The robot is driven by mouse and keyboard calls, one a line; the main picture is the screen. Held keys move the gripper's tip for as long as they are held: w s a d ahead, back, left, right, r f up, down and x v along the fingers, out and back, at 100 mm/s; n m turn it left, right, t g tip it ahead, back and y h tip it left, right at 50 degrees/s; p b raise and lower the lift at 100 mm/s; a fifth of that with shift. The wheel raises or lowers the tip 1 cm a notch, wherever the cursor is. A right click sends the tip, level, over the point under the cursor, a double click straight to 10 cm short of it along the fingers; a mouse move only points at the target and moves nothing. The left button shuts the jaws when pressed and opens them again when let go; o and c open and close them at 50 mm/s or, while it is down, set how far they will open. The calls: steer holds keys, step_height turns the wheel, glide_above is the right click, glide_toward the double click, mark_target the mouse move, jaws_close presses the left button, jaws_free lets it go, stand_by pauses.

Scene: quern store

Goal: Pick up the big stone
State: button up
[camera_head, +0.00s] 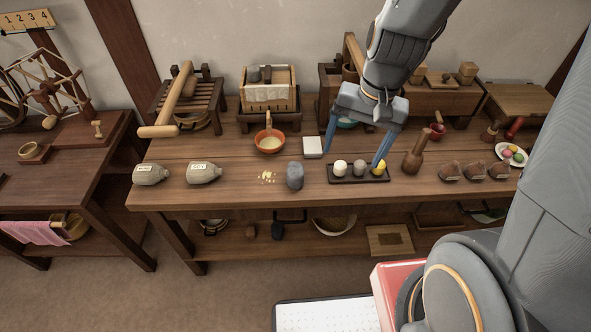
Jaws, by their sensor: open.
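A dark grey upright stone (295,176) with a rounded top stands near the front edge of the wooden table. It is the largest bare stone I can make out on the tabletop. My gripper (353,158) is to its right, pointing down with blue fingers spread wide. Nothing is held between the fingers. They are over or just behind a dark tray (345,180) holding a cream, a grey and a yellow ball. I cannot tell the fingers' exact height.
Yellow crumbs (267,177) lie left of the stone; a white block (312,147) is behind it. Two labelled grey jars (203,173) lie further left. A wooden pestle (413,155) stands right of the tray. An orange bowl (269,141) is behind.

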mark_target(299, 168)
steer(key=w+a+f+m+y, duration=0.1)
steer(key=w+a+f+m, duration=0.2)
steer(key=f+m, duration=0.1)
steer(key=w+a+f+m+y, duration=0.1)
steer(key=w+a+f+m, duration=0.2)
steer(key=w+f+m, duration=0.1)
steer(key=w+a+f+m+y, duration=0.1)
steer(key=w+a+f+m, duration=0.2)
steer(key=f+m, duration=0.3)
steer(key=shift+w+f+g, duration=0.2)
steer(key=shift+w+g, duration=0.1)
steer(key=shift+w, duration=0.2)
steer(key=shift+p+x, duration=1.1)
steer(key=shift+x, duration=2.85)
steer(key=shift+w+a+r, duration=0.1)
steer(key=shift+a, duration=0.1)
steer(key=c, duration=1.7)
